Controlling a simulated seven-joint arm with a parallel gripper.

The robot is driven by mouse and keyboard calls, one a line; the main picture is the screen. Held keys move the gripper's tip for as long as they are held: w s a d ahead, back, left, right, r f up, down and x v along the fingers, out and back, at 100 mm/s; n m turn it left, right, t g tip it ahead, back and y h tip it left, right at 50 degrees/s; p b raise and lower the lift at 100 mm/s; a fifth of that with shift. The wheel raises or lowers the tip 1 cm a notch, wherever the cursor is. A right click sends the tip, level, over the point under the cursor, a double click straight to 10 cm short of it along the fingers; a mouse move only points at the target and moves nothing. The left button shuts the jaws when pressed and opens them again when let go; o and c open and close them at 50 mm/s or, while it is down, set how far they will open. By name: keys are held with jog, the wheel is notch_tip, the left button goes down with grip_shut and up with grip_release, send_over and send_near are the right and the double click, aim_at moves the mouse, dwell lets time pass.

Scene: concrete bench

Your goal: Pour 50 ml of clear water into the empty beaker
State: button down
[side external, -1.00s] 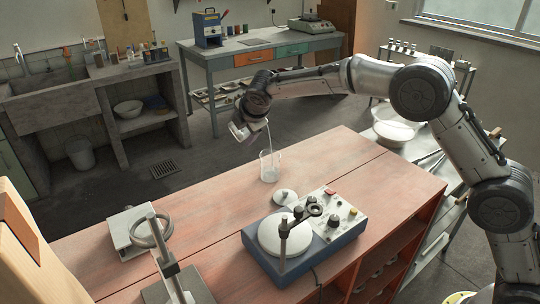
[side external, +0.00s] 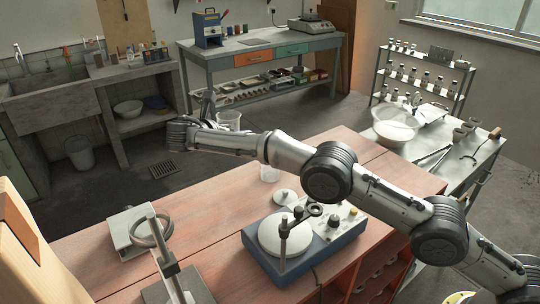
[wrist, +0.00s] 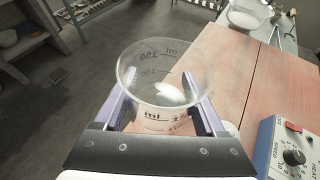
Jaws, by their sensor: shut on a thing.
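My gripper (side external: 207,127) is shut on a clear glass beaker (side external: 229,119), held in the air near the bench's far left edge. In the wrist view the held beaker (wrist: 150,70) sits between the two pale purple fingers, with dark ml marks including 150 and 100. It looks about upright; how much water is in it I cannot tell.
A blue stirrer hot plate (side external: 318,245) with knobs stands at the bench front, with a small white lidded dish (side external: 285,196) behind it. A metal stand (side external: 168,255) and a grey-white device (side external: 130,235) are at left. The bench's middle left is clear.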

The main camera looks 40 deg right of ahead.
jog(key=shift+a+r, duration=0.2)
jog(key=shift+r+h, duration=0.3)
jog(key=shift+r, duration=1.3)
